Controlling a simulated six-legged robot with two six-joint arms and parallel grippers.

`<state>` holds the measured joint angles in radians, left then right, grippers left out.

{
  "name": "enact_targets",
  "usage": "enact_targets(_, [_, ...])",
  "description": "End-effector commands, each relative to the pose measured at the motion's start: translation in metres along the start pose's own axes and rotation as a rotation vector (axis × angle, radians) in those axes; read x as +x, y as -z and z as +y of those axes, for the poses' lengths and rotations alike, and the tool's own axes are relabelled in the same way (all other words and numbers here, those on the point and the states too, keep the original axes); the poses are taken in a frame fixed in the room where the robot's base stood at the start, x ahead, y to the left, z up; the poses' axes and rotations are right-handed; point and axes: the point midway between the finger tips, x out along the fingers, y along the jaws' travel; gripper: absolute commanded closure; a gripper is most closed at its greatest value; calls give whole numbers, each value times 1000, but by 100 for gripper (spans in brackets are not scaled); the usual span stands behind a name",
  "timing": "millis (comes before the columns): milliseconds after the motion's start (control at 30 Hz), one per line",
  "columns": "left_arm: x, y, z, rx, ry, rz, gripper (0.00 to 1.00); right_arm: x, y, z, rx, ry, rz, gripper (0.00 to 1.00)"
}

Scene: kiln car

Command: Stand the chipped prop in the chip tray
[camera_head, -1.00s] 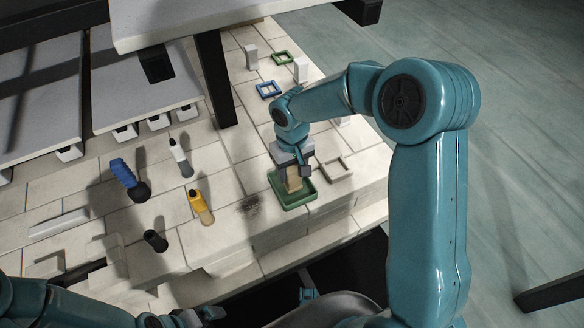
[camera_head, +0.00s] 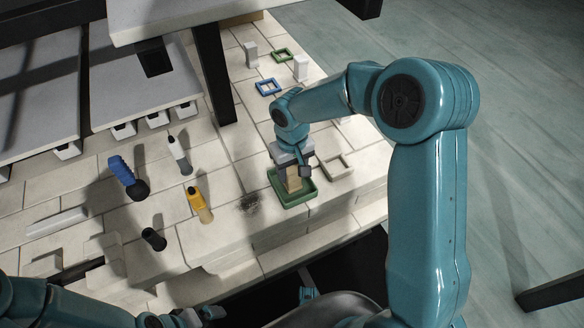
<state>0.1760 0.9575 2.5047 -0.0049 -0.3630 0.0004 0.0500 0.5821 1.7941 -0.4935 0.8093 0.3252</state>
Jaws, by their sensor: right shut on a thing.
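The chipped prop (camera_head: 293,181) is a short tan block held upright in my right gripper (camera_head: 292,166). Its lower part is over the inside of the green chip tray (camera_head: 292,203), within the rim as seen from here. I cannot tell whether its foot touches the tray floor. The gripper hides the prop's upper part, so the chip does not show. My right gripper is shut on the prop from above. My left gripper (camera_head: 200,315) is low at the bottom left edge, away from the tray; its fingers are too unclear to read.
Blue (camera_head: 268,87) and green (camera_head: 282,55) frames and white props (camera_head: 251,56) stand farther back. A black post (camera_head: 214,75) rises behind.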

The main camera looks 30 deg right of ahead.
Motion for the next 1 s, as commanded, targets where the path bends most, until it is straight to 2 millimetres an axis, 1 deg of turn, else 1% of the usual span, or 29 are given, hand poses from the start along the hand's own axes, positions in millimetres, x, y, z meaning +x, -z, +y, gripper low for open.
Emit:
enact_targets(200, [0, 0, 0, 0, 0, 0, 0, 0, 0, 0, 0, 0, 0, 93])
enact_targets(233, [0, 0, 0, 0, 0, 0, 0, 0, 0, 0, 0, 0, 0, 46])
enact_targets(267, [0, 0, 0, 0, 0, 0, 0, 0, 0, 0, 0, 0, 0, 36])
enact_targets(300, [0, 0, 0, 0, 0, 0, 0, 0, 0, 0, 0, 0, 0, 23])
enact_targets(333, [0, 0, 0, 0, 0, 0, 0, 0, 0, 0, 0, 0, 0, 20])
enact_targets(1000, [-1, 0, 0, 0, 0, 0, 0, -2, 0, 0, 0, 0, 0, 20])
